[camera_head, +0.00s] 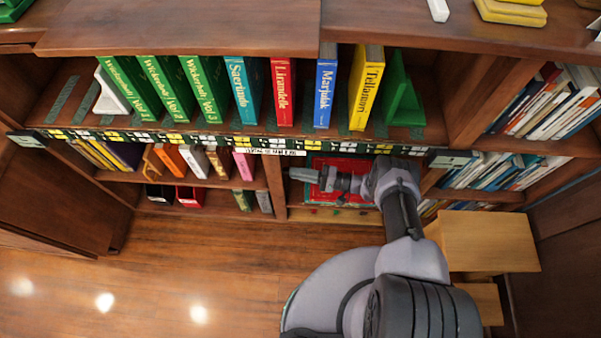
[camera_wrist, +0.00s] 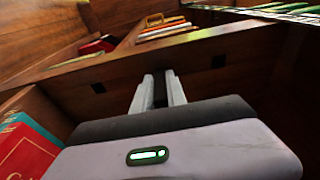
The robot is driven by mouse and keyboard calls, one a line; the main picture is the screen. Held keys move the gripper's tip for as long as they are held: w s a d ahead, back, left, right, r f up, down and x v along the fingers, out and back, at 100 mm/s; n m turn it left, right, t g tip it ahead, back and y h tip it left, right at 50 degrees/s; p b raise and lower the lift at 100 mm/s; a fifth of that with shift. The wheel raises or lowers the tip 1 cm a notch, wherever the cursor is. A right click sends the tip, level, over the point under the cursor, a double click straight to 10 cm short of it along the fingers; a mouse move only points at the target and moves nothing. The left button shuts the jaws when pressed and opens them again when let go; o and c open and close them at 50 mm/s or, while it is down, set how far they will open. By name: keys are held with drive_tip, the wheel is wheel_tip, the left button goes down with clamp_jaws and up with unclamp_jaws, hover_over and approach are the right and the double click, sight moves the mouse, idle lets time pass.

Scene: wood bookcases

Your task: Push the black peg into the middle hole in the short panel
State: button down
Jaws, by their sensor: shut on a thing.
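The short panel is a brown wooden upright with a row of small dark holes (camera_wrist: 150,65) in the wrist view. One hole (camera_wrist: 98,88) shows left of my fingers and another hole (camera_wrist: 219,61) right of them. My gripper (camera_wrist: 158,80) points at the panel between these two, and its fingertips hide the place of the middle hole. It is shut on the black peg (camera_wrist: 160,92), a dark strip between the two pale fingers. I cannot tell whether the peg's tip touches the panel or enters a hole. In the head view my gripper (camera_head: 294,174) is in the lower bay beside the upright.
A red book (camera_wrist: 25,155) with a teal edge stands close at the lower left of the wrist view. A shelf edge with coloured labels (camera_head: 230,142) runs above my arm. Light wooden blocks (camera_head: 485,240) stand at the right. The floor at left is clear.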

drive_tip(key=shift+a, duration=1)
drive_tip(key=c, duration=1.3)
unclamp_jaws()
drive_tip(key=shift+o, duration=0.2)
drive_tip(key=s+d, duration=0.2)
drive_tip(key=d, duration=0.9)
drive_tip(key=shift+d, duration=0.4)
